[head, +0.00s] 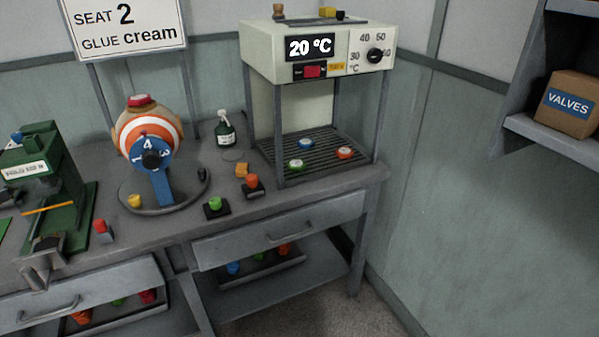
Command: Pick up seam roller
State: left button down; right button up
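I cannot tell for sure which thing is the seam roller. Several small tools or pieces with coloured tops stand on the grey bench: a red-topped one (101,229), a green-topped one on a dark base (214,206), an orange-red-topped one on a dark base (252,185) and a small yellow one (134,201). An orange block (241,170) is behind them. A striped orange-and-white ball (150,128) sits on a round stand with a blue numbered pointer (153,165). No gripper of mine can be made out in the head view.
A green press (42,180) stands at the left. A heater cabinet (268,60) reading 20 °C stands over a slatted rack (322,146) with coloured discs. Bench front right (320,185) is clear.

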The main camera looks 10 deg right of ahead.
aim_at(253, 188)
jog(key=u, duration=0.05)
jog(key=i, duration=0.9)
jog(key=u, duration=0.5)
